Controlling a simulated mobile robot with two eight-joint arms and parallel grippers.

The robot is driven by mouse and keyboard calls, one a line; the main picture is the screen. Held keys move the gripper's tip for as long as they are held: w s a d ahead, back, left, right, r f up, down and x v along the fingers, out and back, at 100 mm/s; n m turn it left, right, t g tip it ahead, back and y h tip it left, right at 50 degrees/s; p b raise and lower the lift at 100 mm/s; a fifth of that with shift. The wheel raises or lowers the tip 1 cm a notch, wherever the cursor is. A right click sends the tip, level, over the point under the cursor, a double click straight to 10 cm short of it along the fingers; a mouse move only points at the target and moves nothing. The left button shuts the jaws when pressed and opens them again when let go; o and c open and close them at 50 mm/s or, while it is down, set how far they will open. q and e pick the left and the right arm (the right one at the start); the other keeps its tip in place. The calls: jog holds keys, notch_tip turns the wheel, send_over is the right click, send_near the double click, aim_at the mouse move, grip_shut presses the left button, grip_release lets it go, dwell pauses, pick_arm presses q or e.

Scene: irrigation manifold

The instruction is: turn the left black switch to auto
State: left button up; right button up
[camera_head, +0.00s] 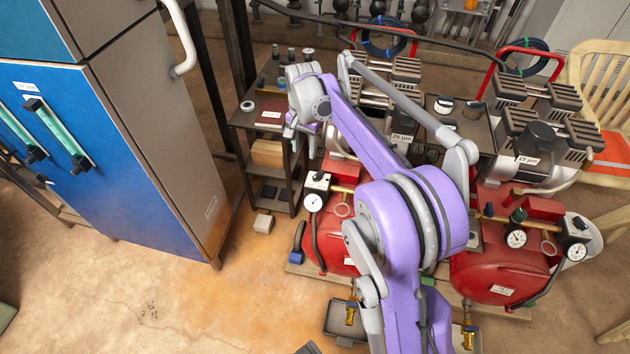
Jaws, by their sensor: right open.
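The left black switch (317,181) is a small black box above a white pressure gauge (313,202) on the left red compressor (338,248). Its setting is too small to read. A similar black switch (574,227) sits on the right red compressor (500,270). My right arm, lilac and grey, rises from the bottom middle and bends over to the left. Its gripper (297,131) hangs above the left switch in the picture, apart from it. It is open and appears empty; its fingertips are small and hard to make out. My left gripper is out of view.
A dark shelf (242,118) with small bottles stands left of the compressors. A blue and grey cabinet (150,130) fills the left side. A wooden chair (600,75) is at the far right. Small trays (340,322) lie in front. The floor at lower left is mostly clear.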

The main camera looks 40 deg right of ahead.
aim_at(317, 175)
jog(key=w+d+f+m+g+b, duration=0.1)
jog(key=w+d+f+m+b, duration=0.25)
jog(key=d+f, duration=0.45)
jog(key=f, duration=0.3)
jog(key=f+b, duration=0.1)
jog(key=f, duration=0.3)
jog(key=f+b, duration=0.1)
jog(key=f, duration=0.3)
jog(key=shift+a+f, duration=0.1)
jog(key=shift+a, duration=0.25)
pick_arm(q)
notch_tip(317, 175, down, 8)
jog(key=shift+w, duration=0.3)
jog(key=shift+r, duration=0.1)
pick_arm(e)
grip_shut()
